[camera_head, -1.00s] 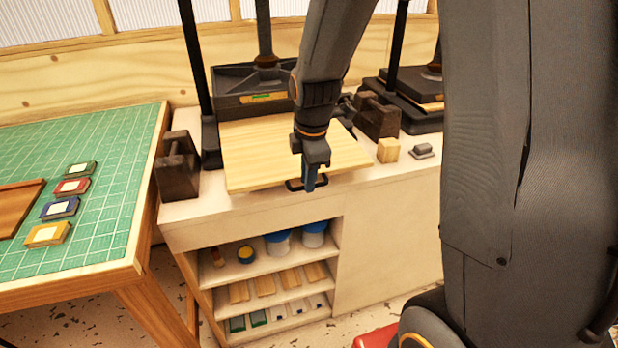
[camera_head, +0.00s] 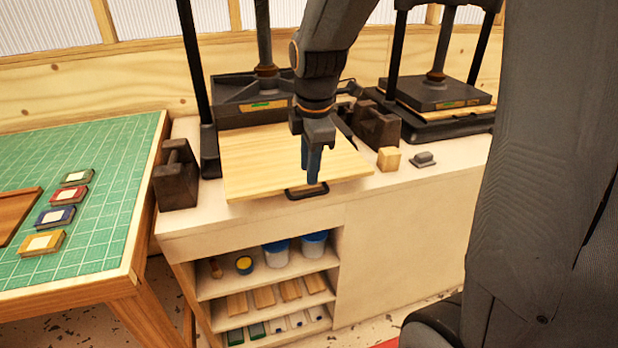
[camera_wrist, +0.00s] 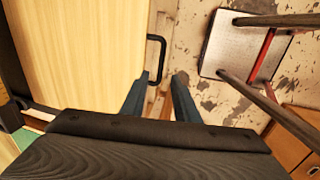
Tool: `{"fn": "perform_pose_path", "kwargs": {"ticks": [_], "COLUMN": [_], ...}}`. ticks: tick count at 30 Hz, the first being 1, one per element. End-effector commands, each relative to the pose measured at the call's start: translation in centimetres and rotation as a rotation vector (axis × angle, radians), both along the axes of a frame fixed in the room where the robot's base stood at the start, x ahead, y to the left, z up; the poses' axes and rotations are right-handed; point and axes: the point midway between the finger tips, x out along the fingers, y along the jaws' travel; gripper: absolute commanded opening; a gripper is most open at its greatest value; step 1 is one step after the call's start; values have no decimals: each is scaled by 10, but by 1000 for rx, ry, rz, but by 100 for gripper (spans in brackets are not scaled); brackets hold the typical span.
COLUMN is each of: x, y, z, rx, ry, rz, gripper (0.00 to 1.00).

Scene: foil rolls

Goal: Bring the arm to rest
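My arm reaches in from the top of the head view. My gripper (camera_head: 312,172) points down over the front edge of the pale wooden board (camera_head: 265,160) in the left press. A black handle (camera_head: 306,191) sits on that edge, just below my fingertips in the picture. In the wrist view my gripper (camera_wrist: 162,77) shows two blue fingers apart, with nothing held between them. The handle (camera_wrist: 155,60) appears past the fingertips, and the board (camera_wrist: 80,50) fills the left side. I see no contact between fingers and handle.
A second press (camera_head: 440,95) stands to the right. Dark weights (camera_head: 177,175), a wooden block (camera_head: 388,158) and a small grey piece (camera_head: 423,159) stand on the counter (camera_head: 400,190). A green-topped table (camera_head: 80,150) is at left. A stool (camera_wrist: 235,45) stands on the floor.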

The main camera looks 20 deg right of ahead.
Motion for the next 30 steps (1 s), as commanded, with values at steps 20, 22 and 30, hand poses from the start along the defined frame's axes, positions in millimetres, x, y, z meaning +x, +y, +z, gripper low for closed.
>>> {"fn": "perform_pose_path", "kwargs": {"ticks": [20, 22, 30], "x": [-5, -11, -56], "y": [0, 0, -3], "z": [5, 1, -33], "rx": [7, 21, 117], "ry": [2, 5, 26], "rz": [-39, -113, -676], "gripper": [28, 28, 28]}}
